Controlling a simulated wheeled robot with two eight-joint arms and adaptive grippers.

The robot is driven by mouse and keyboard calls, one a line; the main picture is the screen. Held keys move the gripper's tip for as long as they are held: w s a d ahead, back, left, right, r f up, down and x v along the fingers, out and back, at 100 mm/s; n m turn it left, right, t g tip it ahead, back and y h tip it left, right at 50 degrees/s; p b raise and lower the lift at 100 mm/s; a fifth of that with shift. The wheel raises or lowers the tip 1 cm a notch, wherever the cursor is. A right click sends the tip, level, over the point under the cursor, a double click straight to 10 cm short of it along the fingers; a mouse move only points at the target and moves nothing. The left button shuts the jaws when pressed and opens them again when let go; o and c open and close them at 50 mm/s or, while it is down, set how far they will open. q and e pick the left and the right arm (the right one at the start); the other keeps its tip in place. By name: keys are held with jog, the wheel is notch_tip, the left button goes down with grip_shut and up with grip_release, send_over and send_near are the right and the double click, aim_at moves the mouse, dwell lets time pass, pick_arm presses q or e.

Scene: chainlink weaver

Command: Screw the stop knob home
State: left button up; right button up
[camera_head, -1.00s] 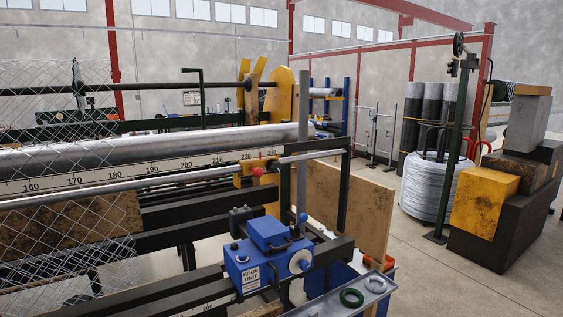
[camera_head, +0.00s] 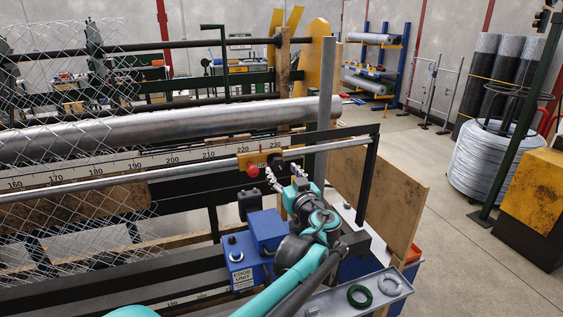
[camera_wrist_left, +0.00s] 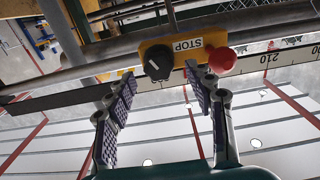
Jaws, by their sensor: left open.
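The stop is a yellow block (camera_wrist_left: 185,50) marked STOP on the long steel rail. It carries a black stop knob (camera_wrist_left: 158,62) and a red ball knob (camera_wrist_left: 222,61), one on either side of the label. In the head view the black stop knob (camera_head: 276,160) sits just right of the red ball (camera_head: 253,170). My left gripper (camera_head: 284,173) reaches up to the stop from below. In the left wrist view the open, empty left gripper (camera_wrist_left: 161,82) has its padded fingers spread to either side of the black knob, short of it. My right gripper is not in view.
The numbered scale (camera_head: 120,169) and a thick steel roller (camera_head: 180,126) run behind the rail. The blue edge unit (camera_head: 240,260) stands below, beside my arm. A metal tray (camera_head: 395,284) with a green ring is at the lower right. Chain-link mesh hangs at left.

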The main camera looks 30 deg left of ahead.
aim_at(279, 166)
pick_arm(q)
jog(key=x, duration=0.4)
jog(key=shift+w+f, duration=0.1)
jog(key=shift+w, duration=0.15)
jog(key=shift+w+a, duration=0.15)
jog(key=shift+a, duration=0.15)
jog(key=c, duration=1.2)
